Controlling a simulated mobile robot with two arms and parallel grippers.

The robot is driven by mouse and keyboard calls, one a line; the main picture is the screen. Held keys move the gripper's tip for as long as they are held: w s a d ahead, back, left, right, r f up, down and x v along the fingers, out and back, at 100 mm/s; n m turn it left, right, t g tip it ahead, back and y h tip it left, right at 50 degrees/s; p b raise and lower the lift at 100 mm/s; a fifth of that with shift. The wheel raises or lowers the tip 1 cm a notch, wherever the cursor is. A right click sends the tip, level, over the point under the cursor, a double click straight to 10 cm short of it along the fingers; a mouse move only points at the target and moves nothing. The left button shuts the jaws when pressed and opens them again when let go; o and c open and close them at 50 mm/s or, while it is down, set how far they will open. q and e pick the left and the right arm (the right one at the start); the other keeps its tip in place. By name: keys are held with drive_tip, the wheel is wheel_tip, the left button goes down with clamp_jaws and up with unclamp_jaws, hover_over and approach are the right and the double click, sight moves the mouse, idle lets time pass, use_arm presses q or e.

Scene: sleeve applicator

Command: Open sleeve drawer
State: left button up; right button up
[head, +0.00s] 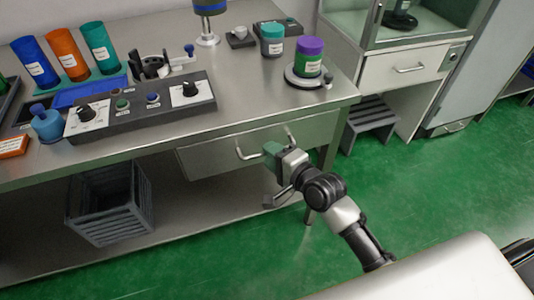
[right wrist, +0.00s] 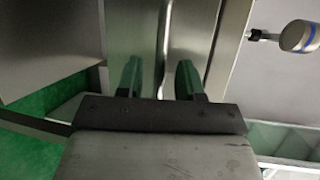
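The sleeve drawer (head: 215,156) is a grey metal front under the right part of the workbench. It looks closed, nearly flush below the bench top. My left gripper is not in view.
The metal workbench (head: 185,137) carries a control panel (head: 140,106), coloured cylinders and labelled jars (head: 308,57). A grey crate (head: 110,210) sits on the lower shelf. A step stool (head: 370,125) stands to the right. Green floor in front of the drawer is free apart from my arm.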

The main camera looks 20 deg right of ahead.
drive_tip(key=shift+x, duration=0.9)
drive_tip(key=shift+c, duration=0.3)
clamp_jaws()
